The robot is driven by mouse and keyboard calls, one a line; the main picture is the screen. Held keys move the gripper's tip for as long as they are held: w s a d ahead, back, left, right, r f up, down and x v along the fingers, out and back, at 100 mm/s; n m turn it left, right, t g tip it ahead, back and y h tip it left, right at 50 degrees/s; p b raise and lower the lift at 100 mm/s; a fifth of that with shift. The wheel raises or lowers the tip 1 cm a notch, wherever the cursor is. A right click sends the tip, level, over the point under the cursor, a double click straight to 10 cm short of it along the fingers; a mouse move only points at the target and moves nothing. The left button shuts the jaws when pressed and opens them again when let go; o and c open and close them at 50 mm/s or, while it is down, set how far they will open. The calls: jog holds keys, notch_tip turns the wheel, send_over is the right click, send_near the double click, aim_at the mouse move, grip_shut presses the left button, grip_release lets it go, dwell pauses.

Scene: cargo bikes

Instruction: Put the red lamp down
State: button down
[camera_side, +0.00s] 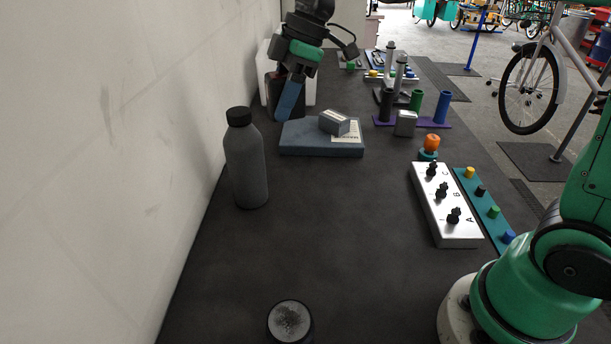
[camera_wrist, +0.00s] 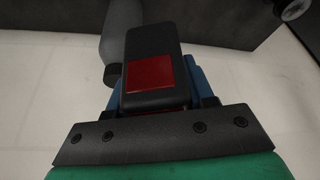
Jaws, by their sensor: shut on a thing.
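The red lamp (camera_wrist: 150,75) is a black block with rounded edges and a red square panel. In the wrist view it sits between the blue fingers of my gripper, which is shut on it. In the side view my gripper (camera_side: 287,108) is at the back left of the dark bench, close to the wall, with its blue finger pointing down. The lamp there is mostly hidden behind the finger. I cannot tell from the side view whether its underside touches anything.
A white box (camera_side: 311,88) stands just behind my gripper. A blue-grey slab (camera_side: 300,140) bearing a grey block (camera_side: 335,122) lies in front of it. A grey bottle (camera_side: 247,165) stands front left. Tubes and a white switch panel (camera_side: 450,222) line the right. The bench's front middle is mostly clear.

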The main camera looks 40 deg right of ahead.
jog(key=s+a+n+g, duration=0.1)
jog(key=s+a+n, duration=0.1)
jog(key=a, duration=0.6)
jog(key=s+a+n+g, duration=0.1)
jog(key=s+a+n, duration=0.2)
jog(key=a, duration=0.5)
send_over(221, 286)
jog(key=d, duration=0.1)
notch_tip(221, 286, down, 16)
jog(key=shift+d, duration=0.1)
jog(key=shift+f, duration=1.95)
jog(key=shift+f, duration=0.15)
jog(key=shift+c, duration=1.7)
grip_release()
